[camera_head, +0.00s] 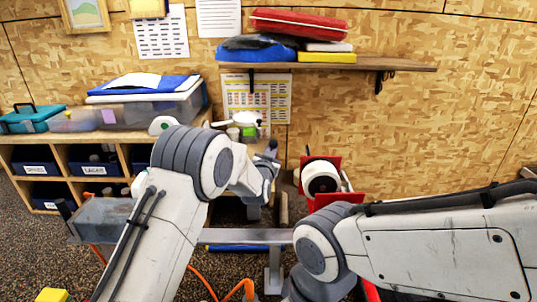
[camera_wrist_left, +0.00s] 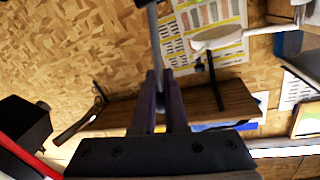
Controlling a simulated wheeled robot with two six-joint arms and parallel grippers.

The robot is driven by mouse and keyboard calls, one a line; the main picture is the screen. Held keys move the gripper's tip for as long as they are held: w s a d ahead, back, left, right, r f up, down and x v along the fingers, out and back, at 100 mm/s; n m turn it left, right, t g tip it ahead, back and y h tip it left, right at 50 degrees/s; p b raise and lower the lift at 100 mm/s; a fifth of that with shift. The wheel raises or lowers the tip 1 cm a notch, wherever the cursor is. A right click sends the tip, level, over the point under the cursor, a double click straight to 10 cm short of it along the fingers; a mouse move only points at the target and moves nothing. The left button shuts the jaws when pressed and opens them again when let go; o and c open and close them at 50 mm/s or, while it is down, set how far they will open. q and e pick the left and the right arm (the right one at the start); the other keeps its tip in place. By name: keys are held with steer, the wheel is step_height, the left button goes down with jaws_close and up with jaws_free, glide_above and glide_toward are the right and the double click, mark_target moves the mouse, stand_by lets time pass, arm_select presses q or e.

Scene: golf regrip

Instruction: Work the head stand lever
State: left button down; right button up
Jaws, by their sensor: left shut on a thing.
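My left gripper (camera_head: 266,163) reaches out past the middle of the head view, and it also shows in the left wrist view (camera_wrist_left: 160,80). Its two dark fingers are shut on a thin grey rod (camera_wrist_left: 154,35), which looks like the head stand lever. The rod runs up from between the fingertips to a dark end at the top edge. In the head view my own arm and gripper hide the rod and most of the stand. My right arm comes in from the right, and its gripper is out of sight.
A red stand with a white roll (camera_head: 321,178) is right of my left gripper. A grey metal beam (camera_head: 240,236) crosses below. A wall shelf (camera_head: 345,67) holds red, blue and yellow items. A wooden cubby unit (camera_head: 75,141) with bins stands at the left.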

arm_select(q)
steer(key=shift+d+f+m+g+b, duration=0.1)
steer(key=shift+d+f+m+b, duration=0.15)
steer(key=shift+d+m, duration=0.5)
steer(key=shift+d+f+m+g+b, duration=0.1)
steer(key=shift+d+m+b, duration=0.35)
steer(key=shift+m, duration=0.45)
steer(key=shift+d+f+m+g+b, duration=0.1)
steer(key=shift+d+f+m+b, duration=0.15)
steer(key=shift+d+m, duration=0.55)
steer(key=shift+a, duration=0.1)
steer(key=c, duration=0.9)
jaws_free()
steer(key=shift+c, duration=0.2)
steer(key=b+v, duration=0.4)
steer(key=v, duration=0.6)
steer(key=shift+s, duration=0.25)
